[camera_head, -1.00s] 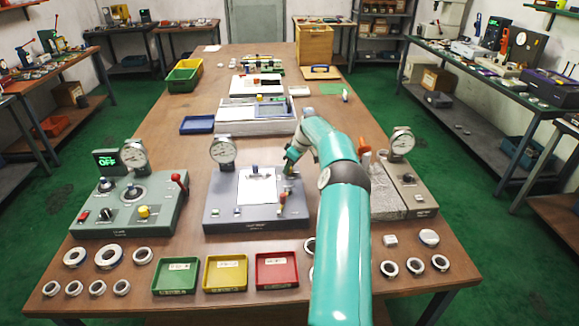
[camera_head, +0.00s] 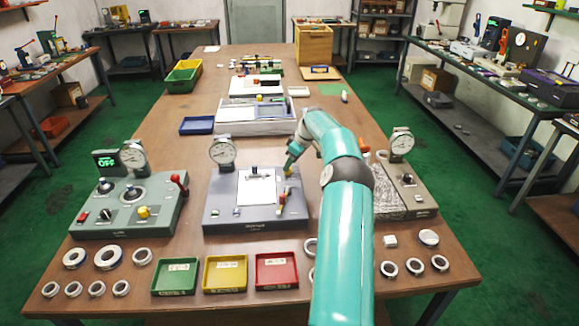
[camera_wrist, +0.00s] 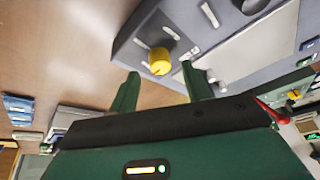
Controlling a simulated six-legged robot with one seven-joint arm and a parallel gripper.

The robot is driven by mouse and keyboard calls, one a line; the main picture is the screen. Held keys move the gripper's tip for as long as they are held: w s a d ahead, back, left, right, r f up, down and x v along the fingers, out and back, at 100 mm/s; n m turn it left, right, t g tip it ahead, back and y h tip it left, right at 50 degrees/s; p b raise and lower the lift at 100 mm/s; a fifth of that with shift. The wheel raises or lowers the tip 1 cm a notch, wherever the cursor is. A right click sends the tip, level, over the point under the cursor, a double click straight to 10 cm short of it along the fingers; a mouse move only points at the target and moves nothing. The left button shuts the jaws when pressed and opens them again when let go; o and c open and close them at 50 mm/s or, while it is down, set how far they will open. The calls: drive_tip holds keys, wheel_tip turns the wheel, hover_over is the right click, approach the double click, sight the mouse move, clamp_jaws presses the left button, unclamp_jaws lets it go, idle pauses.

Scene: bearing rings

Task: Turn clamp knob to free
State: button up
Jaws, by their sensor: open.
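A yellow knob (camera_wrist: 160,61) shows in the wrist view on the grey-blue fixture (camera_wrist: 185,45), beside a white plate. It lies just beyond and between my gripper's (camera_wrist: 162,76) two green fingertips, which are apart and not touching it as far as I can see. In the head view my gripper (camera_head: 289,172) hangs over the right part of the middle fixture (camera_head: 225,216), right of its white plate (camera_head: 256,191). The knob's marking is too small to read.
A dial gauge (camera_head: 222,152) stands at the fixture's back left. A green-grey unit (camera_head: 150,225) with a red lever is to the left. Green, yellow and red trays (camera_head: 277,288) and several rings lie in front. Another gauge unit (camera_head: 414,195) is on the right.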

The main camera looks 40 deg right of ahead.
drive_tip(key=v, duration=1.1)
drive_tip(key=shift+r, duration=0.1)
